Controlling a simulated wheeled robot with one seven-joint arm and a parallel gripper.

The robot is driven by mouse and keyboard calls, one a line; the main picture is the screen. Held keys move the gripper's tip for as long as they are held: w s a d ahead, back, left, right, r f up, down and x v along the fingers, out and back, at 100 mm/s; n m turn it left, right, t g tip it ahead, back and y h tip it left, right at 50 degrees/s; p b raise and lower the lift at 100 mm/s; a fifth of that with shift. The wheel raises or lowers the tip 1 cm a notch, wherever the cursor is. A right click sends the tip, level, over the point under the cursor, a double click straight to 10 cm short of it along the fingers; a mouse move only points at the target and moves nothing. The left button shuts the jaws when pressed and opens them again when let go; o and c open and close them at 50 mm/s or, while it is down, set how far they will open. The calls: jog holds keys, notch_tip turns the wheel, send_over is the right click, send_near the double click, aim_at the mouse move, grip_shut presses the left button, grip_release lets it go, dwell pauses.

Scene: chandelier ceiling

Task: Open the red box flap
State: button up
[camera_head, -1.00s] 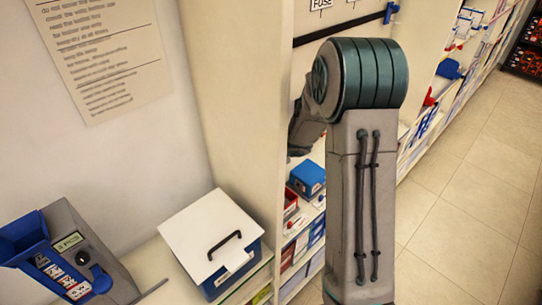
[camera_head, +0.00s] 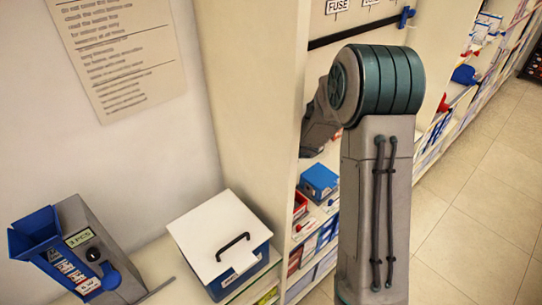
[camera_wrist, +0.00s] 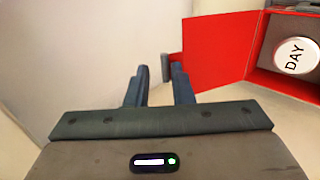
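In the wrist view the red box (camera_wrist: 288,90) is at the upper right. Its red flap (camera_wrist: 218,52) stands swung out to the left, and a round white "DAY" button (camera_wrist: 295,57) shows inside. A small grey tab (camera_wrist: 166,66) sits at the flap's left end. In the head view my arm hides the gripper, and I cannot pick out this box there.
In the head view, a blue box with a white lid (camera_head: 215,232) stands on the counter beside a grey and blue dispenser (camera_head: 88,250). Shelves with a small blue box (camera_head: 319,181) run along the right. The tiled floor (camera_head: 480,210) at right is clear.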

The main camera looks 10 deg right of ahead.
jog(key=shift+s+a+f, duration=0.1)
jog(key=shift+s+f, duration=0.2)
jog(key=p+v, duration=0.2)
jog(key=v, duration=1.2)
jog(key=shift+w+r, duration=0.3)
jog(key=shift+w, duration=0.05)
jog(key=s+d+r+m+t+h+b, duration=0.2)
jog(key=s+d+r+m+h, duration=0.5)
jog(key=m, duration=0.7)
jog(key=s+a+f+m+g+y, duration=0.1)
jog(key=s+a+m+g, duration=0.1)
jog(key=s+m, duration=0.3)
jog(key=s+a+m+g+y+b, duration=0.1)
jog(key=s+a+m+g, duration=0.2)
jog(key=s, duration=0.9)
jog(key=m, duration=0.2)
jog(key=shift+s+f+m+g, duration=0.35)
jog(key=shift+f+m+g, duration=0.05)
